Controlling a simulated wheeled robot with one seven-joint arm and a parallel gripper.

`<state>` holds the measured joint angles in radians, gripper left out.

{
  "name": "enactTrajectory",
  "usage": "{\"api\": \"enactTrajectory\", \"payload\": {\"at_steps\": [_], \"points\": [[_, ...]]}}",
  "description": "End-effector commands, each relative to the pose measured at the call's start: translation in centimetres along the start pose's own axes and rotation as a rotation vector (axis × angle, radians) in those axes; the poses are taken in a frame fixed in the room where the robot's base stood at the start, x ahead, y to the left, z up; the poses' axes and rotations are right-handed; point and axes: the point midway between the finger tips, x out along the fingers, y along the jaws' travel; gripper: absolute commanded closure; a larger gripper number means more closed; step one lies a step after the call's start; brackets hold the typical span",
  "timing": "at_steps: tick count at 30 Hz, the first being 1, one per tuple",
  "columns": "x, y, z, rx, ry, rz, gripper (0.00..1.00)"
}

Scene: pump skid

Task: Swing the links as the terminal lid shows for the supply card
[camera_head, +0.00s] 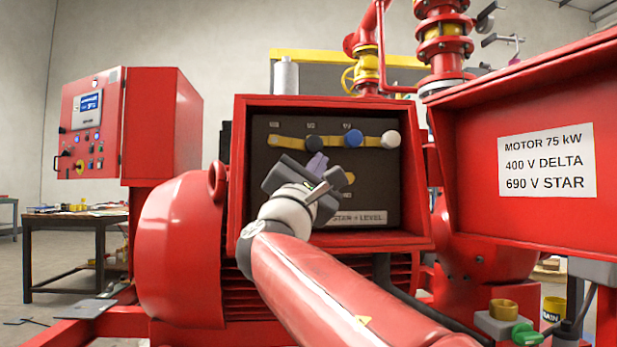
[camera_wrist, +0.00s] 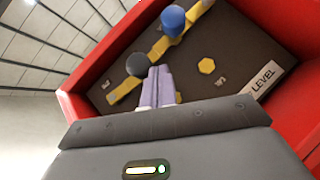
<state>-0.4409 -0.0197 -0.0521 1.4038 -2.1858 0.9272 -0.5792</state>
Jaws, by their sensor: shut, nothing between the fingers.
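The open terminal box (camera_head: 420,240) has a dark panel with brass links (camera_head: 287,140) in a level row along the top. A black knob (camera_head: 313,143), a blue knob (camera_head: 353,138) and a white knob (camera_head: 391,139) sit along this row. The lid (camera_head: 480,190) at the right reads "MOTOR 75 kW, 400 V DELTA, 690 V STAR". My gripper (camera_head: 316,164) is in front of the panel, shut and empty, just below the black knob. In the wrist view its fingertips (camera_wrist: 161,72) are beside the black knob (camera_wrist: 137,64); contact is unclear. My gripper hides part of the lower terminals.
A plate at the panel's lower edge (camera_head: 358,217) reads "STAR = LEVEL". A bare brass hex terminal (camera_wrist: 206,66) shows below the links. The box's red walls enclose the panel. A control cabinet (camera_head: 150,125) with a lit screen stands at the left. No readable supply card shows.

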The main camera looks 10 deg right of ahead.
Motion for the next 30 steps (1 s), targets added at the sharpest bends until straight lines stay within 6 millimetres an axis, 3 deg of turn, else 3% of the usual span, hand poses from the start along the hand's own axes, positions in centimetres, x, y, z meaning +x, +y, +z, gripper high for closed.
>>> {"api": "enactTrajectory", "payload": {"at_steps": [30], "points": [[0.88,0.04,0.93,0.001,0.000,0.000,1.00]]}}
